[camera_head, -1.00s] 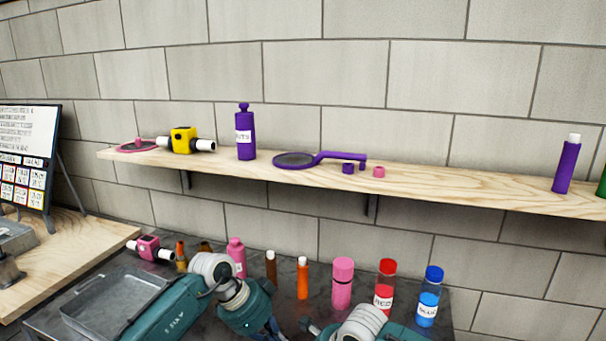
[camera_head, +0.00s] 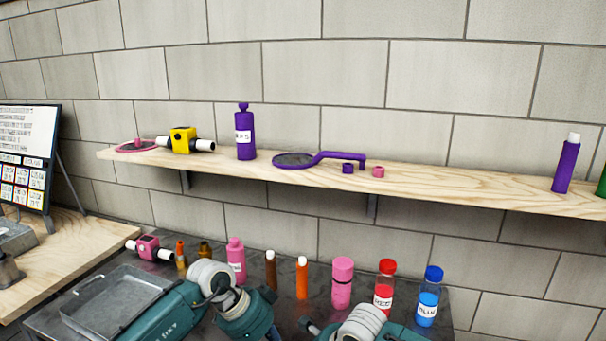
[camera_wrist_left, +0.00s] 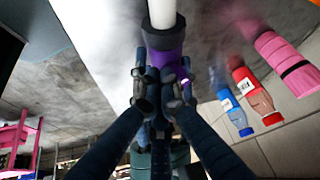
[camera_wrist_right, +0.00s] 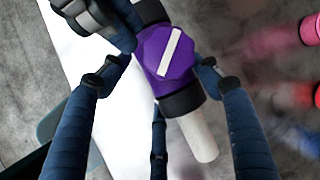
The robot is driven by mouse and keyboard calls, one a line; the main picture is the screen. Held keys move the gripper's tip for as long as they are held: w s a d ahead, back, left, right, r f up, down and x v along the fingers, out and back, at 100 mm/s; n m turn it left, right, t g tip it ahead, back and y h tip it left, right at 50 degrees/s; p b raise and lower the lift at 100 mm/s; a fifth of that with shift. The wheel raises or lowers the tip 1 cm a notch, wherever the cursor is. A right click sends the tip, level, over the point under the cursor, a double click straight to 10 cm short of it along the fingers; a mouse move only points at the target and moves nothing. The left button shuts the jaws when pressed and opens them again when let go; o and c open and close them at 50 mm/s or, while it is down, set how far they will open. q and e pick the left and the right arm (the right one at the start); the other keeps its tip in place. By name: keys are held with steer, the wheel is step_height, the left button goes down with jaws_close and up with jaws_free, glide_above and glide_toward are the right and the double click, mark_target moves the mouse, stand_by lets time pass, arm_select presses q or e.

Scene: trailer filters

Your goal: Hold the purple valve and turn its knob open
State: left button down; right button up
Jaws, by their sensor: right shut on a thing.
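The purple valve (camera_wrist_right: 165,60) shows in the right wrist view with its faceted purple knob, a white bar across it, dark collars and a white pipe end (camera_wrist_right: 198,138). My right gripper (camera_wrist_right: 164,68) has its fingers on either side of the knob and is shut on it. In the left wrist view, my left gripper (camera_wrist_left: 163,85) is closed around the valve's purple body (camera_wrist_left: 168,50), with a white pipe end pointing up between the fingers. My left gripper also shows at the upper left of the right wrist view. In the head view the valve and both fingertips are hidden below the frame edge.
The dark table holds a metal tray (camera_head: 115,300), a pink valve (camera_head: 149,248) and several bottles, including a red-capped one (camera_head: 385,286) and a blue-capped one (camera_head: 428,296). A wooden shelf (camera_head: 450,190) above carries a yellow valve (camera_head: 184,140) and purple items.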

arm_select(q)
steer(key=shift+s+d, duration=0.2)
steer(key=shift+s, duration=0.1)
steer(key=shift+a, duration=0.15)
stand_by(0.5)
step_height(320, 180, up, 6)
steer(key=shift+s+a, duration=0.2)
steer(key=shift+a, duration=0.05)
stand_by(0.4)
steer(key=shift+w+a+f, duration=0.1)
steer(key=shift+w+f, duration=0.45)
steer(key=shift+f, duration=0.45)
steer(key=shift+w+f, duration=0.6)
steer(key=shift+f, duration=0.4)
steer(key=shift+w+a+f, duration=0.1)
steer(key=shift+w+f, duration=0.45)
steer(key=shift+f, duration=0.45)
